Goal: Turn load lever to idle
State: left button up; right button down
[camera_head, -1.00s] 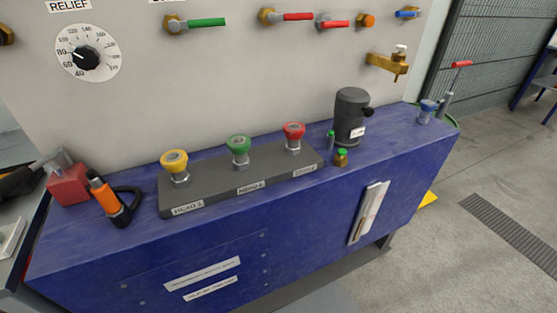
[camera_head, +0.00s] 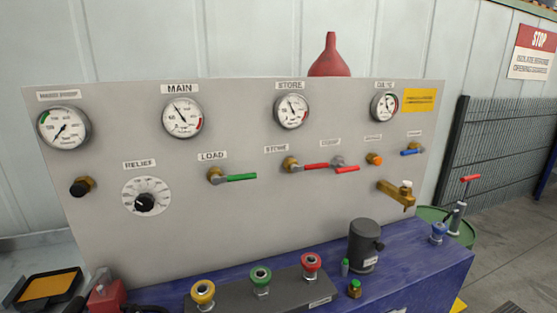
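The load lever (camera_head: 238,177) has a green handle on a brass valve body. It is on the grey panel (camera_head: 120,240), under the LOAD label (camera_head: 212,156). Its handle points right, roughly horizontal. No idle marking can be read. Neither gripper is in view, and nothing touches the lever.
Two red-handled levers (camera_head: 316,167) and a small blue-handled valve (camera_head: 411,151) are to the right. The RELIEF dial (camera_head: 146,195) is at left; gauges (camera_head: 183,118) run above. A brass tap (camera_head: 398,194) sticks out. A dark cylinder (camera_head: 363,245) and coloured couplings (camera_head: 261,277) stand on the blue bench (camera_head: 430,265).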

aim_at(216, 179)
jog(key=l+u, duration=0.1)
jog(key=u, duration=0.35)
jog(key=l+u, duration=0.15)
jog(key=u, duration=0.35)
jog(key=l+u, duration=0.1)
jog(key=u, duration=0.35)
jog(key=k+l+u, duration=0.35)
jog(key=l, duration=0.3)
jog(key=k+l+u, duration=0.35)
jog(key=l, duration=0.25)
jog(key=k+l+u, duration=0.3)
jog(key=l, duration=0.2)
jog(key=k+l, duration=0.4)
jog(key=i+l, duration=0.1)
jog(key=i, duration=0.35)
